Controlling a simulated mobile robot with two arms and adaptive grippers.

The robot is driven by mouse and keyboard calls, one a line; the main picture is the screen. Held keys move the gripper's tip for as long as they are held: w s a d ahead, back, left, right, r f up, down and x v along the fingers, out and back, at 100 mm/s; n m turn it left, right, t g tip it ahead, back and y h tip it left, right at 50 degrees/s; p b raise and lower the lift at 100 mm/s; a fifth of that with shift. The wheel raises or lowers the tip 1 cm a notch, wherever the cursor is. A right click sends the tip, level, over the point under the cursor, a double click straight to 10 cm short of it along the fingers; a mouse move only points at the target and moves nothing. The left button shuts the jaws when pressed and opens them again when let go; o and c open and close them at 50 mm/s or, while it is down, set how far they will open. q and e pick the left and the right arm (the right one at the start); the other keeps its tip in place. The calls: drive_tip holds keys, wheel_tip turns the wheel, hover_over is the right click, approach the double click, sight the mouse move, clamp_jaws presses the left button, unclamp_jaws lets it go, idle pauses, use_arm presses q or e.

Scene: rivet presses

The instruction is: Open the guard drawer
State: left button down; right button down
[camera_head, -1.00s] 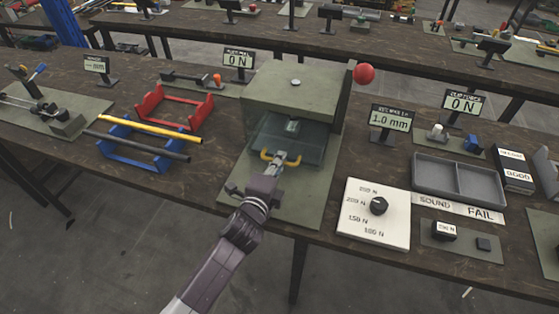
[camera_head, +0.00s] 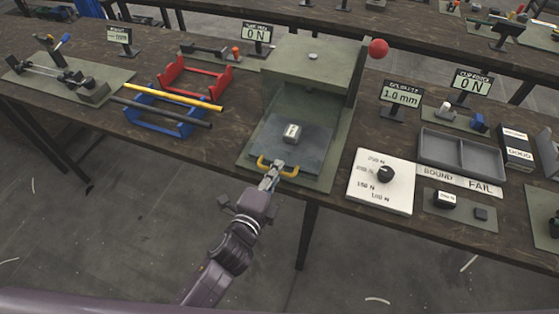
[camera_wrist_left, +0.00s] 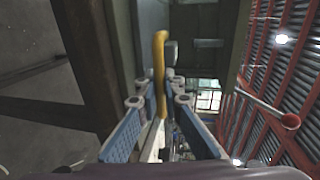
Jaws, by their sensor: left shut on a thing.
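The guard drawer (camera_head: 268,145) is a flat grey-blue tray at the front of the green press housing (camera_head: 312,85). It stands drawn out toward the table's front edge, with a small metal block (camera_head: 291,133) lying on it. Its yellow handle (camera_head: 262,165) faces me. My left gripper (camera_head: 276,172) is shut on the handle. In the left wrist view the yellow handle (camera_wrist_left: 160,60) runs between the fingers of my left gripper (camera_wrist_left: 162,100). My right gripper is in neither view.
A red ball knob (camera_head: 378,49) is at the press's right side. A white dial panel (camera_head: 367,195) lies to the right, with a grey two-part tray (camera_head: 440,155) beyond it. Red (camera_head: 197,90) and blue (camera_head: 150,122) racks with rods stand to the left.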

use_arm(q)
drive_tip(key=shift+s+a, duration=0.15)
drive_tip(key=shift+s, duration=0.15)
drive_tip(key=c, duration=2.3)
unclamp_jaws()
drive_tip(key=shift+c, duration=0.2)
drive_tip(key=v, duration=1.2)
